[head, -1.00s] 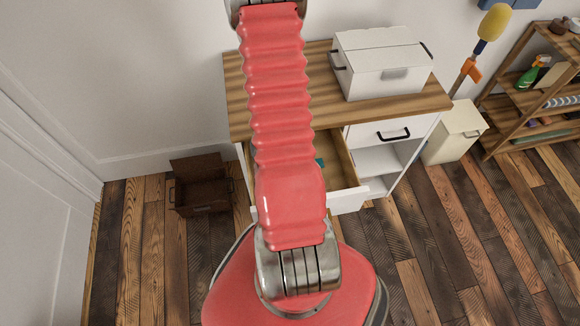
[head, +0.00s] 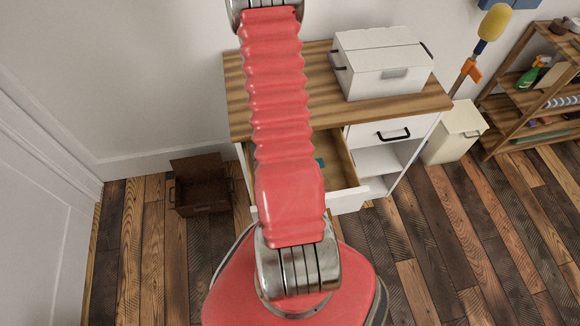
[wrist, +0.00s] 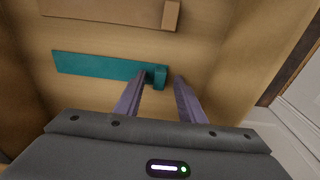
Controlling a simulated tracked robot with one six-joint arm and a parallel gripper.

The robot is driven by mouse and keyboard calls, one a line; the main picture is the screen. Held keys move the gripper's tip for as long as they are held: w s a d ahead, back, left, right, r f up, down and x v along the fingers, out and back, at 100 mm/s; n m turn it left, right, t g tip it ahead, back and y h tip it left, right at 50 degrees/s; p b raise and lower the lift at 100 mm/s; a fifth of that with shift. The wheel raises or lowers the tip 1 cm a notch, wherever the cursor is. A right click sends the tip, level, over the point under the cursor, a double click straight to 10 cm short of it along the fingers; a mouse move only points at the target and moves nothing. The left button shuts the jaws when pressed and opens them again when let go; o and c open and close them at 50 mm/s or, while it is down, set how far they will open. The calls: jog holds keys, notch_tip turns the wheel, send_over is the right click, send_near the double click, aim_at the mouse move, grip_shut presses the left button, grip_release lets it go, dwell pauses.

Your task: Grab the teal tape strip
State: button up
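The teal tape strip (wrist: 100,68) lies flat on the drawer's wooden bottom in the wrist view, with a raised teal block at its right end. A small teal patch (head: 320,162) shows in the open drawer in the head view, mostly behind my arm. My gripper (wrist: 162,79) is open. Its two purple-grey fingertips are on either side of the raised end, and the left one covers part of the strip. I cannot tell whether they touch it. The gripper is out of sight in the head view.
A tan strip with a similar end block (wrist: 110,10) lies beyond the teal one. Drawer walls (wrist: 240,60) rise close by on the right. The drawer is in a desk (head: 385,105) carrying a white box (head: 380,70). A brown open box (head: 202,190) sits on the floor.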

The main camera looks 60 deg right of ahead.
jog(key=shift+c, duration=0.5)
grip_shut()
jog(key=shift+r, duration=0.1)
notch_tip(320, 180, up, 10)
dwell(0.8)
dwell(0.5)
